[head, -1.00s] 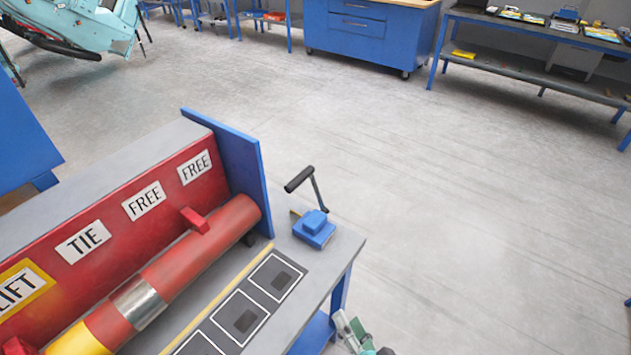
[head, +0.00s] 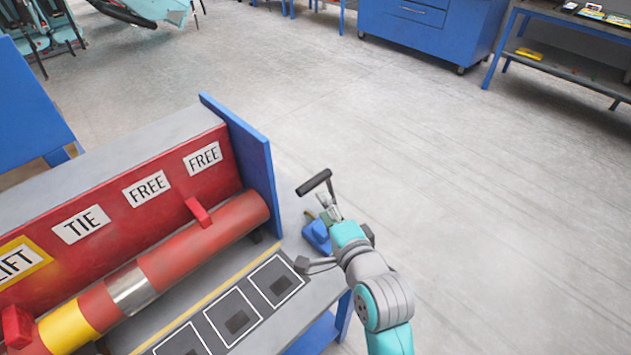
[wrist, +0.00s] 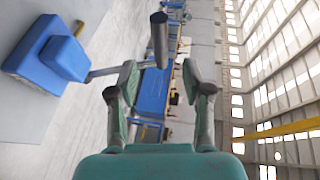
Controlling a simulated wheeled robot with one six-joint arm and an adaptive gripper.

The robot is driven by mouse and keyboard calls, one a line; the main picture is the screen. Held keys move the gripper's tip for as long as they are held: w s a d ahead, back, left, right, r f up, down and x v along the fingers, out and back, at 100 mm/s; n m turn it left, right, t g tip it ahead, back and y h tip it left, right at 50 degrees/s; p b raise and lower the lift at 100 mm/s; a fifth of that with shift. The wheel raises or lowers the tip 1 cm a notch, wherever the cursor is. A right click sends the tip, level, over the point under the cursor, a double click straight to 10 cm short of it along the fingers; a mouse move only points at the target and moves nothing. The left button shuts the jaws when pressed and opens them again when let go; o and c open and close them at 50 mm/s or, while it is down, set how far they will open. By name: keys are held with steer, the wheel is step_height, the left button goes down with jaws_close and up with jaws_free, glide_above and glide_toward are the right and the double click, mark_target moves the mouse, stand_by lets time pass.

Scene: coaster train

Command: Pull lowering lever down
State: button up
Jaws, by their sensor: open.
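The lever has a black grip (head: 314,182) on a thin arm, rising from a blue base (head: 316,236) at the bench's right end. The grip stands raised above the base. My gripper (head: 328,207) is open beside the lever arm, just below the grip, and partly hides the arm and base. In the wrist view, the fingers (wrist: 160,92) are spread apart. The black grip (wrist: 159,40) appears ahead of the gap between them, with no visible contact. The lever arm runs behind the left finger from the blue base (wrist: 48,52) at the left.
The grey bench (head: 262,255) carries a red cylinder (head: 205,235) and a red panel (head: 105,205) with signs such as TIE and FREE. A blue end plate (head: 250,165) stands left of the lever. The floor right of the bench is clear.

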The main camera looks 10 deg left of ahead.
mark_target(313, 188)
steer(key=x, duration=0.9)
steer(key=shift+w+a+f, duration=0.1)
steer(key=shift+w+a, duration=0.05)
steer(key=shift+w, duration=0.15)
steer(key=shift+c, duration=0.2)
jaws_close()
